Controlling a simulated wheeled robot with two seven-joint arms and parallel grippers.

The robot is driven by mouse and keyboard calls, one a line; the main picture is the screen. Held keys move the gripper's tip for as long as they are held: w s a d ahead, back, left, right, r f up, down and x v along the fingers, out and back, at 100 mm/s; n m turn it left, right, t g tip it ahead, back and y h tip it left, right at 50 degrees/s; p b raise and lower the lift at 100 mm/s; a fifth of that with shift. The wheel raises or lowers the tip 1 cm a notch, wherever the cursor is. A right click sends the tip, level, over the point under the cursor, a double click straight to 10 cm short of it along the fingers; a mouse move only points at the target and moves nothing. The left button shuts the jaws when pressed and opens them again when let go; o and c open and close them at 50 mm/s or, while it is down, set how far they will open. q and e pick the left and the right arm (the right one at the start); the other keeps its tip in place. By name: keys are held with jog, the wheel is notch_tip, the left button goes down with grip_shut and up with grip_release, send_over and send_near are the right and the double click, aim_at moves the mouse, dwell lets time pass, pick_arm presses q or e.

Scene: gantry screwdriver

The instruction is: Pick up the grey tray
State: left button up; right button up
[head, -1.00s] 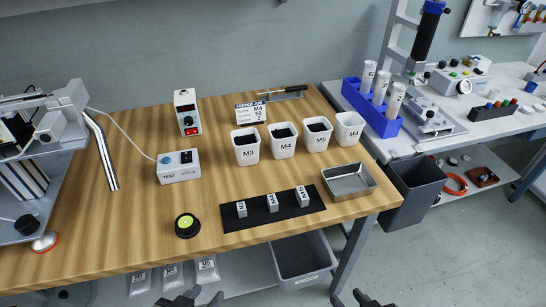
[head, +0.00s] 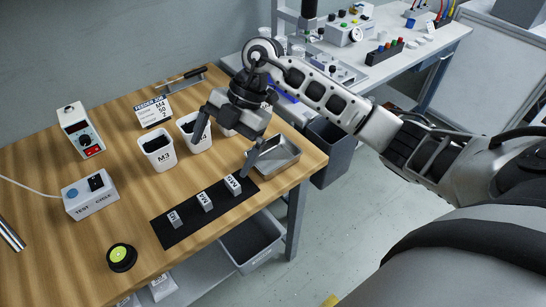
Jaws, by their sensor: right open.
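The grey metal tray (head: 284,156) is shallow and rectangular. It sits near the right front edge of the wooden table in the head view, just right of the black mat. My right gripper (head: 226,144) reaches in from the right above the table. Its two fingers are spread wide with nothing between them. One finger hangs by the tray's left side and hides part of it; the other is near the white cups. I cannot tell whether the near finger touches the tray. My left gripper is out of view.
The black mat (head: 190,229) holds three small metal blocks. A dark bin (head: 331,150) stands beyond the table's right edge.

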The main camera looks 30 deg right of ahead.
jog(key=w+d+r+m+h, duration=0.1)
jog(key=d+r+m+h, duration=0.15)
jog(key=d, duration=0.35)
jog(key=w+d+r+m+h, duration=0.2)
jog(key=d+h, duration=0.2)
jog(key=d, duration=0.2)
send_near(273, 161)
jog(key=shift+s+d+f, duration=0.1)
jog(key=shift+f, duration=2.65)
jog(key=c, duration=0.9)
